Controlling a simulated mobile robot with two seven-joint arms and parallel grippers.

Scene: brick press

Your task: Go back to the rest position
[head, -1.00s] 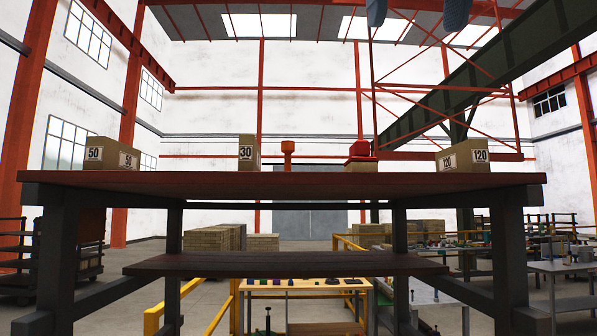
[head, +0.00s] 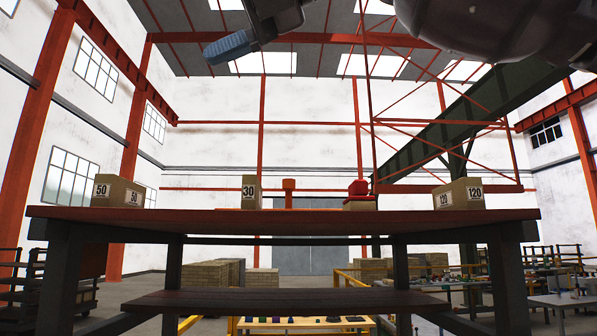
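One of my grippers shows at the top of the head view, with a blue fingertip (head: 230,47) and a dark grey body at the upper right. Only part of it is in frame, and I cannot tell which arm it belongs to or whether it is open. The other gripper is not in view. On the dark red table (head: 300,222) stand blocks labelled 50 (head: 118,191), 30 (head: 251,192) and 120 (head: 459,194). An orange piece (head: 289,191) and a red piece on a tan block (head: 359,195) stand between them.
A lower shelf (head: 290,301) runs under the table. Behind it are a low bench (head: 300,324) with small coloured things, stacked bricks (head: 213,273) and a grey door (head: 310,258). Dark racks (head: 60,280) stand at the left. The air above the table is clear.

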